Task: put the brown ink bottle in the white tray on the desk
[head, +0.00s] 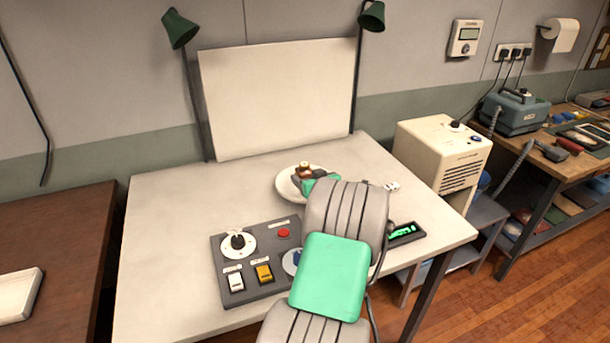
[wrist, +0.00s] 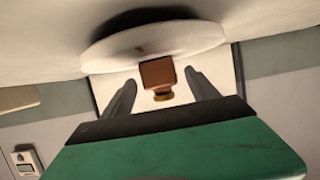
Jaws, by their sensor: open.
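The brown ink bottle (head: 304,169), with a gold cap, stands on a round white dish (head: 284,187) on the pale table. In the wrist view the bottle (wrist: 157,75) shows upside down between the two dark fingers, near their tips, with a gap on each side. My gripper (head: 312,180) is open at the dish, its fingers (wrist: 163,82) around the bottle. My arm hides part of the dish in the head view. A white tray (head: 18,297) lies on the brown desk (head: 62,232) at the left, cut off by the picture edge.
A grey control box (head: 222,252) with switches and a red button sits front left on the table. A small dark display (head: 404,234) is right of my arm. Two green lamps and a white upright panel (head: 278,95) stand behind. The table's left part is clear.

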